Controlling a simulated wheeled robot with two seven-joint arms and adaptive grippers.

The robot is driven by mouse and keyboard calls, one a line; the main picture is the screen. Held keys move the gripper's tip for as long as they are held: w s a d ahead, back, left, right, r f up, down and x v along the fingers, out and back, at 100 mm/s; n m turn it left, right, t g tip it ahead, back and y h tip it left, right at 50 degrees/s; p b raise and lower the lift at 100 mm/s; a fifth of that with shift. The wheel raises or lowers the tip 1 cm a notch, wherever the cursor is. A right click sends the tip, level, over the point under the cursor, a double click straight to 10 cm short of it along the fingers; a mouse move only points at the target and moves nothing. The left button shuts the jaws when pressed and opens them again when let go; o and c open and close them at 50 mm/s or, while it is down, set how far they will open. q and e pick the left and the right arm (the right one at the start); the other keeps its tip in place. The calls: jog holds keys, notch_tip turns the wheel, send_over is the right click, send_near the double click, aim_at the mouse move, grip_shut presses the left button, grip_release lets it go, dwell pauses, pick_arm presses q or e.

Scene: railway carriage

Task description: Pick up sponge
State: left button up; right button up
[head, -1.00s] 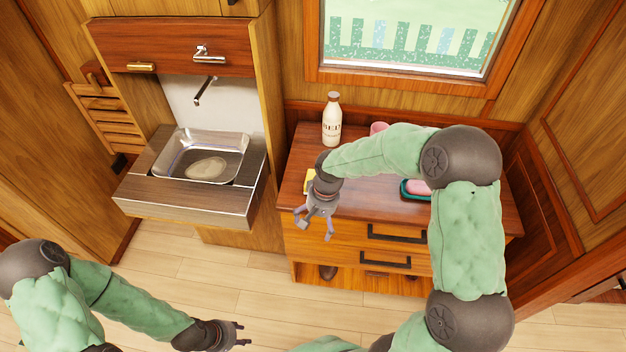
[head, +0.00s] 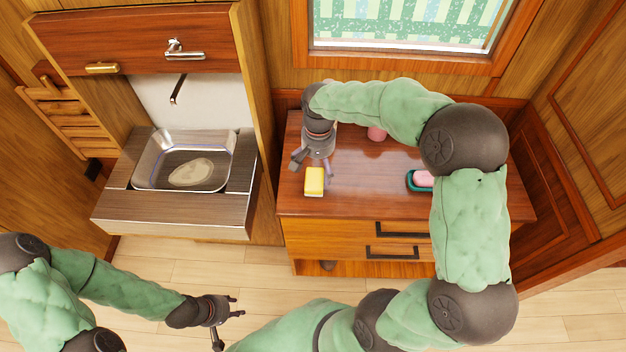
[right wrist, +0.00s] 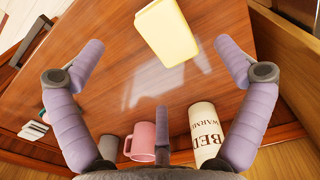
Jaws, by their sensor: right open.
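The yellow sponge (head: 314,181) lies on the wooden cabinet top (head: 360,178), near its front left edge. In the right wrist view the sponge (right wrist: 167,32) is a pale yellow block, seen beyond and between the spread fingers. My right gripper (head: 311,169) is open and empty, just behind and above the sponge; both purple fingers show wide apart in the wrist view (right wrist: 160,48). My left gripper (head: 229,318) is low over the floor at the lower left, open and empty, with its fingers apart.
The wrist view shows a bottle (right wrist: 206,131), a pink mug (right wrist: 142,142) and a grey cup (right wrist: 110,147). A metal sink (head: 145,175) is at left. Bare tabletop lies between.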

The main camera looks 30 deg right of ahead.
aim_at(318, 178)
jog(key=f, duration=0.3)
jog(key=shift+w+f+b, duration=0.1)
jog(key=shift+w+b, duration=0.1)
jog(key=shift+b, duration=0.1)
jog(key=f, duration=0.1)
jog(key=f+b, duration=0.1)
jog(key=f, duration=0.1)
jog(key=f+b, duration=0.1)
jog(key=f, duration=0.1)
jog(key=shift+d, duration=0.3)
jog(key=c, duration=1)
jog(key=shift+o, duration=0.2)
